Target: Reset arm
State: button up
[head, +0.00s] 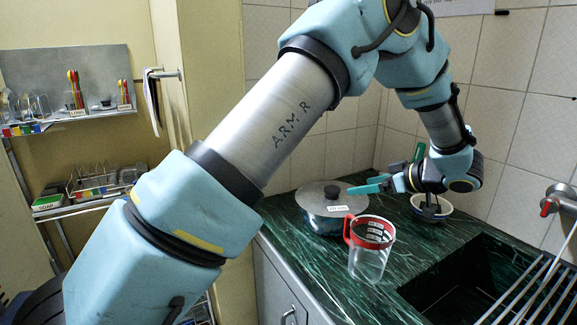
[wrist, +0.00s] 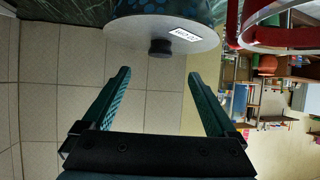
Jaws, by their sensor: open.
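My gripper (head: 392,170) is open and empty, held above the back of the green counter (head: 310,270). One teal finger reaches left past the lidded pot's right side, and the other points up. In the wrist view my gripper (wrist: 160,85) shows both fingers spread with nothing between them. The pot (head: 322,220) has a grey lid with a dark knob and a white label; its lid (wrist: 205,38) appears upside down in the wrist view. A clear jug (head: 368,262) with a red rim and handle stands in front of the pot; its red rim (wrist: 275,38) also shows there.
A white bowl (head: 446,211) sits partly hidden below my gripper. A dark sink (head: 455,280) with a metal rack (head: 535,290) is at right, with a tap (head: 560,203) on the wall. Shelves (head: 75,122) with utensils are at far left. Tiled walls close the corner.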

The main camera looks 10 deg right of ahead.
jog(key=w+a+r+m+h, duration=0.2)
jog(key=w+a+r+h, duration=0.15)
jog(key=w+a, duration=0.35)
jog(key=w+a+r+m+h, duration=0.2)
jog(key=w+a+h, duration=0.2)
jog(key=w, duration=0.5)
jog(key=s+a+f+m+g, duration=0.1)
jog(key=s+a+f+g, duration=0.1)
jog(key=s+a, duration=0.5)
jog(key=s+a+f+m+g+y, duration=0.1)
jog(key=s+a+f+g, duration=0.2)
jog(key=s+a, duration=0.5)
jog(key=s+a+f+g, duration=0.2)
jog(key=s+a+g, duration=0.2)
jog(key=s+a, duration=0.4)
jog(key=a, duration=0.7)
jog(key=shift+a+f+m+y, duration=0.2)
jog(key=shift+a+m+y, duration=0.1)
jog(key=shift+m+y, duration=0.1)
